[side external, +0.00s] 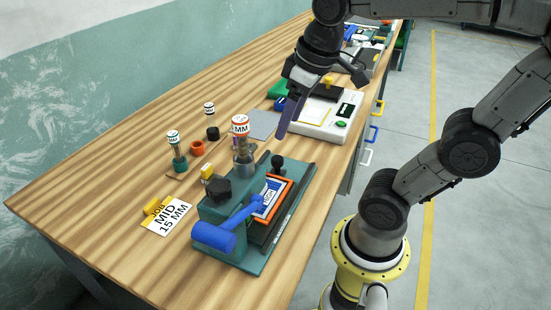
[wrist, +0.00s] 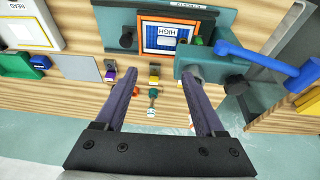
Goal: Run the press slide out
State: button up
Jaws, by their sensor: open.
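The teal press (side external: 282,232) stands at the front of the bench, with a blue lever (side external: 215,237) and a dark knob on its head. Its slide (side external: 287,186) is an orange-framed tray with a blue-and-white label, lying on the press base beside the head. In the wrist view the slide (wrist: 143,38) shows its label upside down, seemingly reading HIGH. A black knob (side external: 278,162) stands at the slide's far end; it also shows in the wrist view (wrist: 126,41). My gripper (side external: 285,128) is open and empty, above the bench beyond the knob and apart from it.
A die with an orange-and-white MM top (side external: 240,125) stands close to the press. A MID 15 MM card (side external: 167,216) lies near the front. A white scale (side external: 330,122) stands behind my gripper.

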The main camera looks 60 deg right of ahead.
aim_at(277, 158)
jog(key=w+d+f+m+g, duration=0.3)
jog(key=w+d+f+g, duration=0.15)
jog(key=w+d, duration=0.4)
jog(key=shift+t, duration=0.45)
jog(key=f, duration=0.4)
jog(key=s+f, duration=0.1)
jog(key=f, duration=0.4)
jog(key=d+f, duration=0.1)
jog(key=f, duration=0.3)
jog(key=shift+s+f, duration=0.25)
grip_shut()
